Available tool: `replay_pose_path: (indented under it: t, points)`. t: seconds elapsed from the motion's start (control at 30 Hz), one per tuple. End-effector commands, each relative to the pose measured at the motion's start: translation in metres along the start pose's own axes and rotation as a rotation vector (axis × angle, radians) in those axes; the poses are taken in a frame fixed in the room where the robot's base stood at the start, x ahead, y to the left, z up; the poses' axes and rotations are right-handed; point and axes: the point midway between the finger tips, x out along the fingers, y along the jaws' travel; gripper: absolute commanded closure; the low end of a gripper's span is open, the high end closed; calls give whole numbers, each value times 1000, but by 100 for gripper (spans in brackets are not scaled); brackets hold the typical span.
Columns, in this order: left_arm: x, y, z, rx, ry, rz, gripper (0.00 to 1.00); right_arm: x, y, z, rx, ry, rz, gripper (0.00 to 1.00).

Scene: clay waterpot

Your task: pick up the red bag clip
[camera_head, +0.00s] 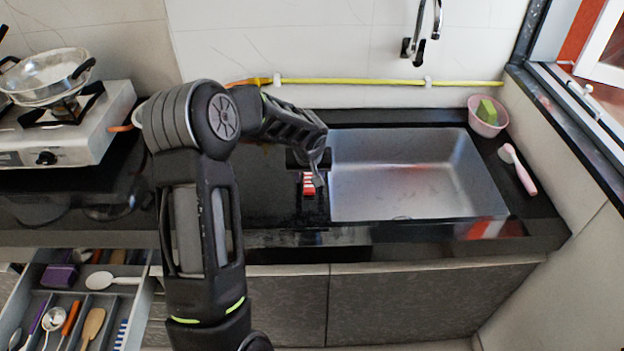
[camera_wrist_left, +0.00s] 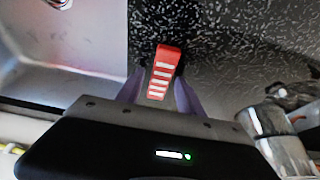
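The red bag clip (camera_head: 308,185) has white stripes and lies on the black counter just left of the sink. In the left wrist view, the clip (camera_wrist_left: 163,70) lies between the two purple-tinted fingers of my left gripper (camera_wrist_left: 161,82). In the head view, my left gripper (camera_head: 312,172) points down at the clip and hides part of it. The fingers look apart, one on each side of the clip; contact with it is not clear. My right gripper is in neither view.
The steel sink (camera_head: 400,180) is directly right of the clip. A faucet (camera_head: 420,40) hangs above it, and a yellow pipe (camera_head: 380,82) runs along the wall. A pink bowl (camera_head: 488,116) and brush (camera_head: 518,170) are right. The utensil drawer (camera_head: 90,285) stands open at lower left.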

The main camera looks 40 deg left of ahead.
Motion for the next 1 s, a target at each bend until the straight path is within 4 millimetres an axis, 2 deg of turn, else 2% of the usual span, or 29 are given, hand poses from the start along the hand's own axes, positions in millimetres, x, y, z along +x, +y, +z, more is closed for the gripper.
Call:
replay_pose_path:
  t: [0.07, 0.5, 0.87, 1.0]
  points:
    - [0, 0, 0, 0, 0, 0, 64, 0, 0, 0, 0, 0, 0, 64]
    - [0, 0, 0, 0, 0, 0, 100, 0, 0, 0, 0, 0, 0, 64]
    - [0, 0, 0, 0, 0, 0, 100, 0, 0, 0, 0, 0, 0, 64]
    - [-7, 0, -4, -1, 3, 0, 100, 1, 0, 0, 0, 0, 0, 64]
